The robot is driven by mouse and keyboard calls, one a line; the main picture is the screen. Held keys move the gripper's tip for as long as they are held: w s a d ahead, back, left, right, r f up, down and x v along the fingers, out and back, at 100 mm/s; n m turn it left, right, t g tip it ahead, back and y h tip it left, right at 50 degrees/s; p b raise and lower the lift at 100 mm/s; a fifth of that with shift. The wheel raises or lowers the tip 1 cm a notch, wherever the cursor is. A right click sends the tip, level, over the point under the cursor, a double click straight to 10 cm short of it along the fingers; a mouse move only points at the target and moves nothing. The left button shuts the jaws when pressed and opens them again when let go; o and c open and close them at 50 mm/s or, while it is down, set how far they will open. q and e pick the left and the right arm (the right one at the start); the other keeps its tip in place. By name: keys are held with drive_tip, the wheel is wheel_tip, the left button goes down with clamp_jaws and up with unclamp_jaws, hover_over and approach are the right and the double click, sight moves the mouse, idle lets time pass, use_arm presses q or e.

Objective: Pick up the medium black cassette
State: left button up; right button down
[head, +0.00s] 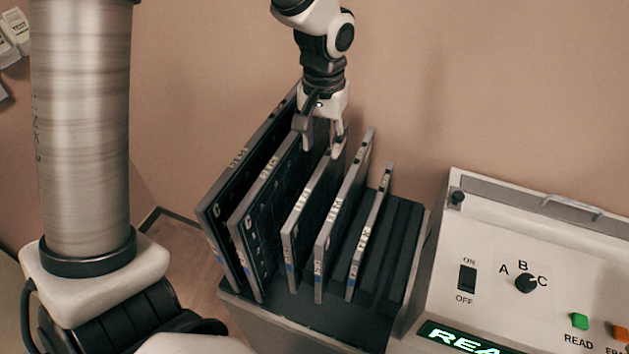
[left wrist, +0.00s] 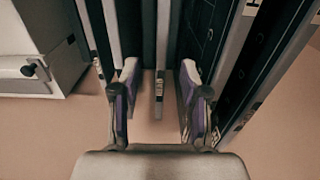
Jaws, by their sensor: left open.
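Several dark cassettes with light grey edges stand upright and tilted in a dark slotted rack (head: 290,325). Two large ones are on the left, two medium ones in the middle and a small one on the right. My left gripper (head: 322,138) is open, pointing down over the left medium cassette (head: 305,218). In the left wrist view, the edge of this cassette (left wrist: 159,75) lies between the two spread fingers (left wrist: 160,88), with a gap on each side. The other medium cassette (head: 338,225) is just right of it. Small labels are too blurred to read surely.
A large cassette (head: 262,225) stands close on the gripper's left side, and the small cassette (head: 368,240) farther right. Empty slots (head: 400,240) are at the rack's right. A white reader machine (head: 490,235) stands right of the rack. The wall is close behind.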

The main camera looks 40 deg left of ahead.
sight(320, 167)
use_arm(q)
drive_tip(key=shift+a+f, duration=0.1)
drive_tip(key=shift+f, duration=0.45)
wheel_tip(320, 167, down, 6)
drive_tip(key=shift+s+f+p, duration=0.1)
drive_tip(key=shift+f+p, duration=0.05)
drive_tip(key=shift+p, duration=0.8)
drive_tip(key=shift+a+f, duration=0.1)
drive_tip(key=shift+f, duration=0.15)
drive_tip(key=shift+r, duration=0.1)
clamp_jaws()
